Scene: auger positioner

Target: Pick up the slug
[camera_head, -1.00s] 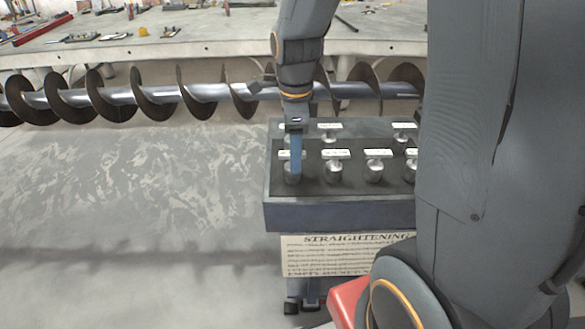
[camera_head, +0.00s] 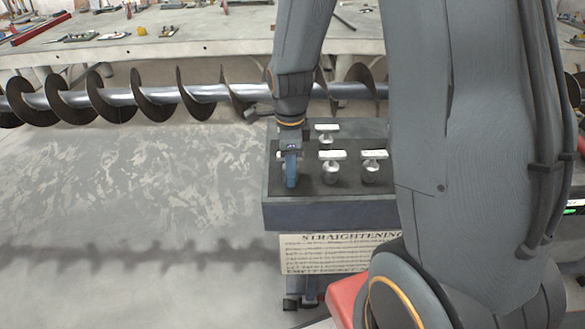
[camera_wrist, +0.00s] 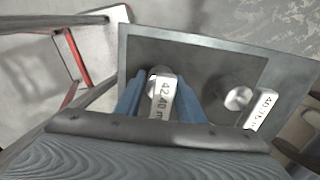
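The slug between my fingers is a pale metal piece with a white label reading about "42.40 m" (camera_wrist: 162,98) in the wrist view. It sits at the front-left of a dark tray (camera_head: 330,212). My gripper (camera_head: 291,182) is lowered over it and hides most of it in the head view. In the wrist view, the blue fingers of my gripper (camera_wrist: 160,90) stand on either side of the slug and its label. They look open, with narrow gaps beside it; contact is hard to tell.
Other labelled slugs stand in the tray, such as one to the right (camera_head: 333,170), one further right (camera_head: 373,168) and one behind (camera_head: 326,132). A long auger (camera_head: 205,93) runs behind the tray. A tool-strewn table (camera_head: 200,42) is at the back.

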